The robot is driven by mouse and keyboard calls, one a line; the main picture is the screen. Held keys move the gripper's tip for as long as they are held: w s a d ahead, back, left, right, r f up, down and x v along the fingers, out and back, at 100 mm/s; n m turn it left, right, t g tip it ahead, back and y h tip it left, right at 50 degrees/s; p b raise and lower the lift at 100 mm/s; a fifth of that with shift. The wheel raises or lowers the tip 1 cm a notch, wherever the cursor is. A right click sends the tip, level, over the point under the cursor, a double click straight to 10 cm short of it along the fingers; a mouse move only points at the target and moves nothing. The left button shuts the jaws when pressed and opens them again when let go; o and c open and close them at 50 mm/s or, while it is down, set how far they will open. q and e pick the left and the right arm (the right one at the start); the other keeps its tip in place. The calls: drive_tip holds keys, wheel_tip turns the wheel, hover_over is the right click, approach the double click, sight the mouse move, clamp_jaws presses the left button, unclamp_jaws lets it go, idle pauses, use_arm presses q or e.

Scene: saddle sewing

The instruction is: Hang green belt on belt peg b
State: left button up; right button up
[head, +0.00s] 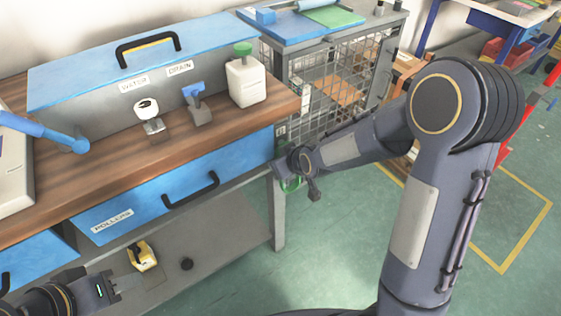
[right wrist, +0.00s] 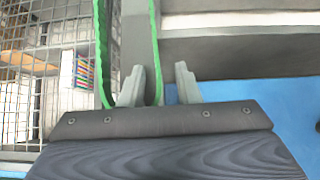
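The green belt (head: 291,184) shows as a small loop at the right end of the workbench, just below my right gripper (head: 302,160). In the right wrist view, two strands of the green belt (right wrist: 102,50) run upward. One strand lies left of the left finger and the other passes between the fingers. My right gripper (right wrist: 158,85) has its fingers apart, with a gap around the strand. The belt's upper end is out of frame, so its support is hidden. My left gripper (head: 117,288) appears open and empty at the lower left. I cannot make out belt peg b.
A wire cage (head: 335,85) stands beyond the bench end and also fills the left of the right wrist view (right wrist: 35,80). The wooden bench top (head: 100,165) carries a white bottle (head: 246,80). A yellow object (head: 142,256) sits on the lower shelf. Green floor at right is open.

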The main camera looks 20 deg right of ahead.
drive_tip(key=shift+w+d+r, duration=0.15)
drive_tip(key=shift+w+r, duration=0.15)
drive_tip(key=shift+r, duration=0.15)
drive_tip(key=o, duration=0.6)
drive_tip(key=shift+s+d, duration=0.15)
drive_tip(key=shift+s, duration=0.25)
drive_tip(key=shift+s+d+f+b, duration=0.1)
drive_tip(key=shift+s+d+b, duration=0.5)
drive_tip(key=shift+s, duration=1.85)
drive_tip(key=shift+s+d+f+b, duration=0.15)
drive_tip(key=shift+s+d, duration=0.9)
drive_tip(key=shift+s, duration=1.35)
drive_tip(key=shift+s+d+f+b, duration=0.1)
drive_tip(key=shift+s+d+b, duration=0.5)
drive_tip(key=shift+s, duration=1.85)
drive_tip(key=shift+d, duration=0.2)
drive_tip(key=shift+r, duration=0.1)
